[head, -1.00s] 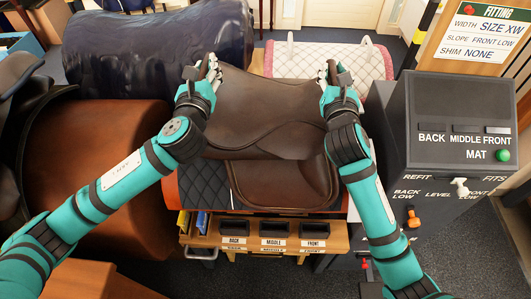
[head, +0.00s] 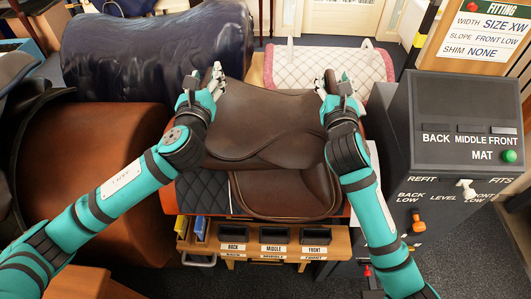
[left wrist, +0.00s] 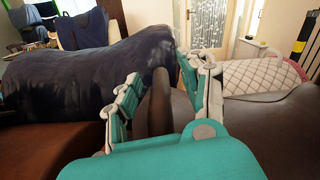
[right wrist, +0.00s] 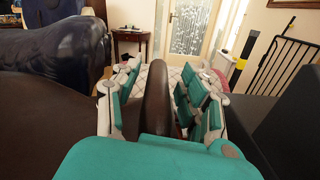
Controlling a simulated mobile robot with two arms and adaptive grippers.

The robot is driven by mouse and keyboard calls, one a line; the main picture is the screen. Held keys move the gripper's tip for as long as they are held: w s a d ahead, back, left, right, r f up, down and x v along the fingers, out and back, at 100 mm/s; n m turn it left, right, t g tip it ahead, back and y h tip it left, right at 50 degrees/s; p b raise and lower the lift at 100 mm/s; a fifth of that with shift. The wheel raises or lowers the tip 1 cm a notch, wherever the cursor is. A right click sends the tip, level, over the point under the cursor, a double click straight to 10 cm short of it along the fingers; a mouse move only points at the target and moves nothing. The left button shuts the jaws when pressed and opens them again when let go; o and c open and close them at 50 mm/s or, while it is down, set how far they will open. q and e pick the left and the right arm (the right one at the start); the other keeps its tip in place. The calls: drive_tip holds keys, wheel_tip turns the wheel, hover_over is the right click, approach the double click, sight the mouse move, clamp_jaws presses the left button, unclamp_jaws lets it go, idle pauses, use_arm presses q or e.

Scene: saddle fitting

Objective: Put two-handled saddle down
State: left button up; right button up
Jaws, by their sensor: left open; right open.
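The brown two-handled saddle (head: 262,125) rests over the dark quilted pad (head: 203,195) on the stand in the middle of the head view. My left gripper (head: 215,75) is at its far left corner and my right gripper (head: 328,82) at its far right corner. In the left wrist view a brown handle (left wrist: 158,105) stands between the open fingers of my left gripper (left wrist: 160,90). In the right wrist view another handle (right wrist: 156,95) stands between the open fingers of my right gripper (right wrist: 155,90). Whether the fingers touch the handles is unclear.
A dark blue covered form (head: 155,50) stands behind on the left, and a brown barrel form (head: 90,165) at left. A white quilted pad (head: 330,62) lies behind. A dark control box (head: 465,120) stands close on the right. Labelled trays (head: 274,236) sit in front.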

use_arm(q)
drive_tip(key=shift+s, duration=0.1)
drive_tip(key=shift+s+f, duration=0.1)
drive_tip(key=shift+s, duration=0.25)
drive_tip(key=s, duration=1.1)
drive_tip(key=shift+a, duration=0.25)
use_arm(e)
drive_tip(key=shift+a, duration=0.1)
drive_tip(key=s, duration=1.2)
drive_tip(key=shift+a, duration=0.2)
